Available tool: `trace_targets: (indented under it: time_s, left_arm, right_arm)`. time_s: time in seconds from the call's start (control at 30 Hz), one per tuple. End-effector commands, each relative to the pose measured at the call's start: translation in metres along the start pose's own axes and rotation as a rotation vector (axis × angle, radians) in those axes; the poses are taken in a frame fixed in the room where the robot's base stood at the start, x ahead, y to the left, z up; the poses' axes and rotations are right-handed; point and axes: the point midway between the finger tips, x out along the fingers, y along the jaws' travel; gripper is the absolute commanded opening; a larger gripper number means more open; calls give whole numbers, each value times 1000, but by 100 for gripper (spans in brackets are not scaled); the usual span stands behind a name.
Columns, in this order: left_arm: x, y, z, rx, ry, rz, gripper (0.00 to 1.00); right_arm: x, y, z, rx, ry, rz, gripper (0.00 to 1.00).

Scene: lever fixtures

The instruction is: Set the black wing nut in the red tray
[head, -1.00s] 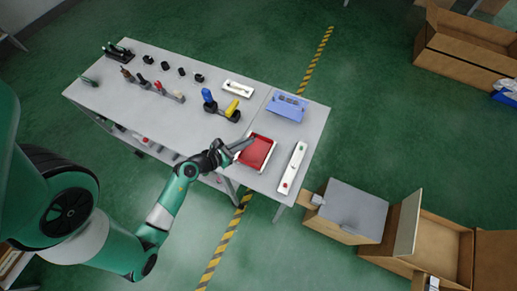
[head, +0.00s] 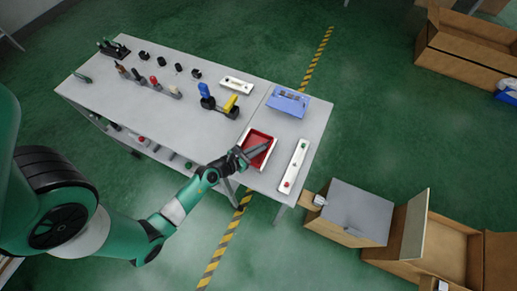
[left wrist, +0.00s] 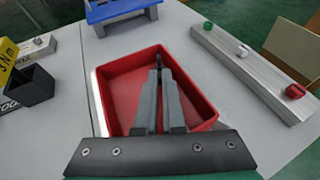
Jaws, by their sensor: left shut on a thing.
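The red tray (head: 257,137) lies on the table near its front right part, and in the left wrist view it fills the middle, with its red floor (left wrist: 124,92) bare. My left gripper (head: 264,147) reaches over the tray from the front left. In the left wrist view its fingers (left wrist: 160,72) are close together over the tray's far half. They are shut on a small dark thing (left wrist: 160,60) at the tips, which I take for the black wing nut. Most of it is hidden by the fingers, and its height above the floor is unclear. My right gripper is not in view.
A white strip with coloured buttons (head: 294,167) lies right of the tray. A blue fixture (head: 288,103) stands behind it. A blue-and-yellow lever fixture (head: 219,103) is to the left, with several black parts further left. Cardboard boxes (head: 440,245) stand on the floor at right.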

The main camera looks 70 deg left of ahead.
Motion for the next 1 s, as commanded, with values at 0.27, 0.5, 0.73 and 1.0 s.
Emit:
trace_targets:
  time_s: [0.27, 0.5, 0.73, 1.0]
  left_arm:
    - [1, 0, -2, 0, 0, 0, 18]
    - [-2, 0, 2, -1, 0, 0, 18]
    - [-45, 1, 0, -4, 3, 5, 18]
    - [-105, 2, -2, -6, 3, 7, 18]
  right_arm:
    - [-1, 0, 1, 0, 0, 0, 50]
    - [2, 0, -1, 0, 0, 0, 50]
    - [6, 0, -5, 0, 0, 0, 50]
    - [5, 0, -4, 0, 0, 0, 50]
